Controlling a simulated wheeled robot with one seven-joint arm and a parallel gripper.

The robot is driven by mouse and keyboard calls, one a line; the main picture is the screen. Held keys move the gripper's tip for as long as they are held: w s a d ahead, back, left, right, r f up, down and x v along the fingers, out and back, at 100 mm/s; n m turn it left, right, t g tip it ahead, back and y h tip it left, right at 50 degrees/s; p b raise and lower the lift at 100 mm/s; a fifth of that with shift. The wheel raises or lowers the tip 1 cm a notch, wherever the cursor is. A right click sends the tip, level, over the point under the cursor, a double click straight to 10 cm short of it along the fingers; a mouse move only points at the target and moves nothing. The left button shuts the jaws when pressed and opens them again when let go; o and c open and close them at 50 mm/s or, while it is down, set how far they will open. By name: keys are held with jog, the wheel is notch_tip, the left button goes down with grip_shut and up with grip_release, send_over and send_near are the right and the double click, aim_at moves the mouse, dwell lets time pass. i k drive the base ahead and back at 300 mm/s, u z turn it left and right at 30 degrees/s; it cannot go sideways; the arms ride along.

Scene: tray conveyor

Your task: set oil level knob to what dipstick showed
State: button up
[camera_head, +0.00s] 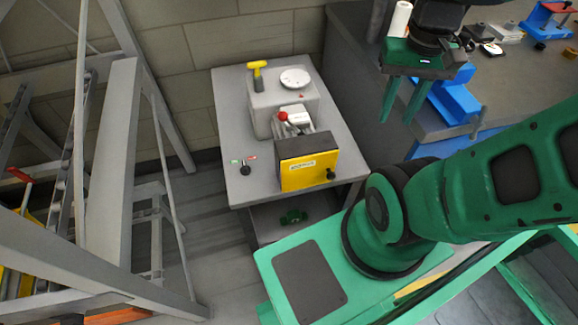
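A grey machine (263,121) stands on a small grey table (240,119). A yellow T-shaped handle (257,72), which looks like the dipstick's, stands upright on its top; any stick below is hidden. A black knob (245,170) sits on the table's front left, with small green and red marks beside it. Another dark knob (331,174) is on the yellow front panel (305,170), whose label is too small to read. I cannot tell which is the oil level knob, nor its setting. My gripper (396,121) is open and empty, fingers downward, right of the table and apart from both knobs.
A white round dial (294,79) and a red-balled lever (283,117) are on the machine. A dark counter (500,75) with blue devices (453,100) lies right. A metal frame with a ladder (120,150) stands left. Floor is free between frame and table.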

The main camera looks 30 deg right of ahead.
aim_at(244, 171)
jog(key=z, duration=0.6)
jog(key=k, duration=1.55)
jog(key=u, duration=0.3)
jog(key=i, duration=1)
jog(key=z, duration=0.1)
